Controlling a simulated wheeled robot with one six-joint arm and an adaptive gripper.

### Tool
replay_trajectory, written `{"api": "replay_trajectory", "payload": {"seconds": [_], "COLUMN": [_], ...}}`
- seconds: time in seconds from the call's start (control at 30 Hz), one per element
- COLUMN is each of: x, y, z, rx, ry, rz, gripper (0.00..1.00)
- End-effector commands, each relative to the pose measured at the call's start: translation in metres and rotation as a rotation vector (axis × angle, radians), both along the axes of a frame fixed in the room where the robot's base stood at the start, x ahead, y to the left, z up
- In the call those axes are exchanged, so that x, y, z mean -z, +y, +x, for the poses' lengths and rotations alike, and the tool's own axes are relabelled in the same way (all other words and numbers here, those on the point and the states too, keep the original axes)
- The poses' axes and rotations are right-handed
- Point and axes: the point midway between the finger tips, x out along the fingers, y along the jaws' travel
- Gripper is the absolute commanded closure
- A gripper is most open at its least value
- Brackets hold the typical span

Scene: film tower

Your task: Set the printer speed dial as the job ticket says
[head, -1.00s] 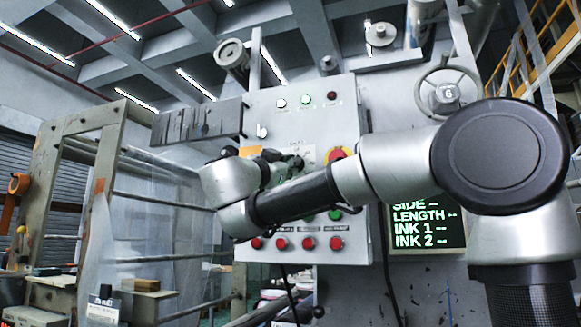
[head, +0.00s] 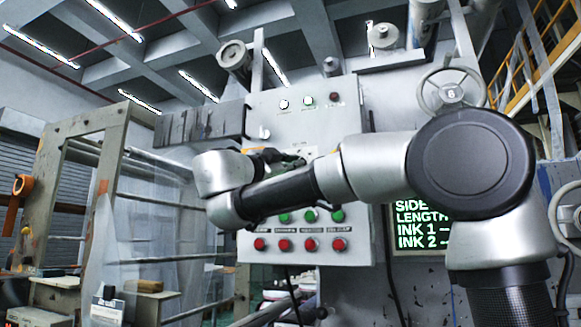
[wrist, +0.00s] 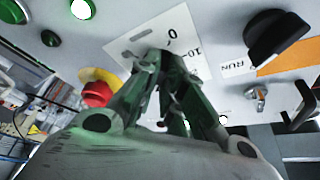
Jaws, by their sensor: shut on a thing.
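My gripper (wrist: 170,85) is at the control panel (head: 345,105), with its fingers closed over the middle of a white scale plate (wrist: 196,52). The plate shows marks "0" and "10". The speed dial's knob is hidden behind the fingers, so its pointer and setting cannot be read. In the head view my gripper (head: 268,158) is largely covered by my own wrist and forearm. A pale card with a dark clip (head: 106,308) stands at the lower left; I cannot tell whether it is the job ticket, and its writing is too small to read.
A red emergency stop on yellow (wrist: 97,92) is close beside my fingers. A black selector knob (wrist: 272,40) by a RUN label and a metal toggle (wrist: 257,97) are at the right. Red buttons (head: 283,244) line the panel's bottom. A green-text screen (head: 420,226) is partly behind my arm.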

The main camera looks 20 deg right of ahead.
Motion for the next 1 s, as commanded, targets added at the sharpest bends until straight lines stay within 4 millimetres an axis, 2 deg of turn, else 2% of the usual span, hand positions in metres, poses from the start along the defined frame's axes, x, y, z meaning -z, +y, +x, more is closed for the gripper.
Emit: {"api": "replay_trajectory", "payload": {"seconds": [0.07,0.1,0.2,0.23,0.5,0.63,1.0], "x": [0.003,0.003,0.003,0.003,0.001,0.003,0.025], "y": [0.0,0.0,0.0,0.0,0.0,0.007,0.067], "z": [0.002,0.002,0.001,0.001,0.0,-0.005,-0.05], "rx": [0.0,0.0,-0.001,0.0,-0.001,-0.002,-0.006], "ry": [0.008,0.008,0.007,0.007,0.003,0.002,0.004], "rz": [0.001,0.001,0.001,0.0,0.0,-0.001,-0.001], "gripper": [1.0,0.88,0.7,0.69,0.69,0.69,0.69]}}
